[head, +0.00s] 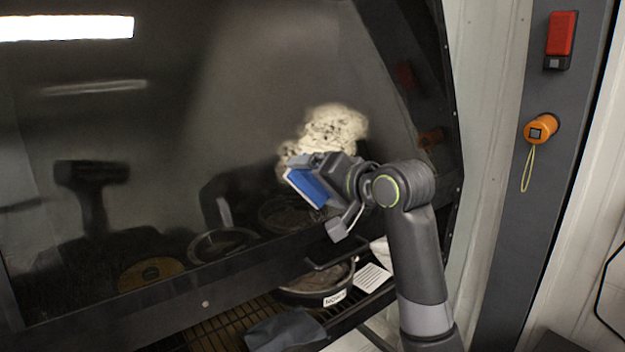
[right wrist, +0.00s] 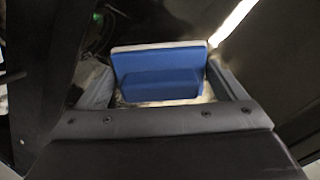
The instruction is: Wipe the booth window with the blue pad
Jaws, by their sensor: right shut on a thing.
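The booth window (head: 230,100) is a large dark, glossy pane that reflects the room. A pale, speckled smudge (head: 335,127) shows on it right of the middle. My right gripper (head: 322,178) is shut on the blue pad (head: 309,188), which has a white face turned to the pane. The pad is at the lower left part of the smudge and hides some of it. In the right wrist view the blue pad (right wrist: 158,75) sits between the two fingers. I cannot tell whether the pad touches the glass. My left gripper is not in view.
Below the window is a grated ledge (head: 215,327) with a round dark pan (head: 315,290), a white label card (head: 372,277) and a dark grey cloth (head: 285,330). A grey post at the right bears a red box (head: 561,35) and an orange knob (head: 540,128) with a cord loop.

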